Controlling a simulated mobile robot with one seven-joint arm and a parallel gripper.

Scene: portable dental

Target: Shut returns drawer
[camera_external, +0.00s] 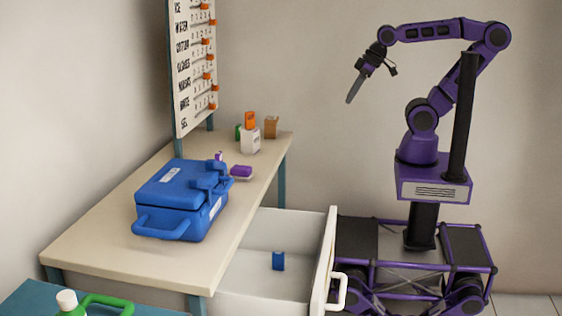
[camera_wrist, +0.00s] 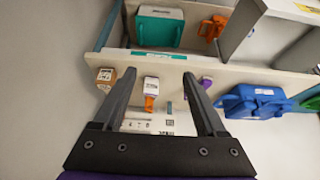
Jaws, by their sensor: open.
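The white drawer (camera_external: 295,225) stands pulled out under the beige table, its inside exposed. A small blue block (camera_external: 278,261) lies in it. Its front panel (camera_external: 326,262) faces my base and carries a pale handle (camera_external: 337,292). My gripper (camera_external: 355,90) is raised well above and to the right of the drawer, pointing down and left, touching nothing. In the wrist view, which is upside down, my gripper (camera_wrist: 160,78) has its two fingers wide apart with nothing between them. A grey-white box side at upper right, seemingly the drawer (camera_wrist: 240,30), also shows there.
A label board (camera_external: 192,70) stands behind. A teal box (camera_wrist: 160,27) shows beyond the table edge. Air around my gripper is clear.

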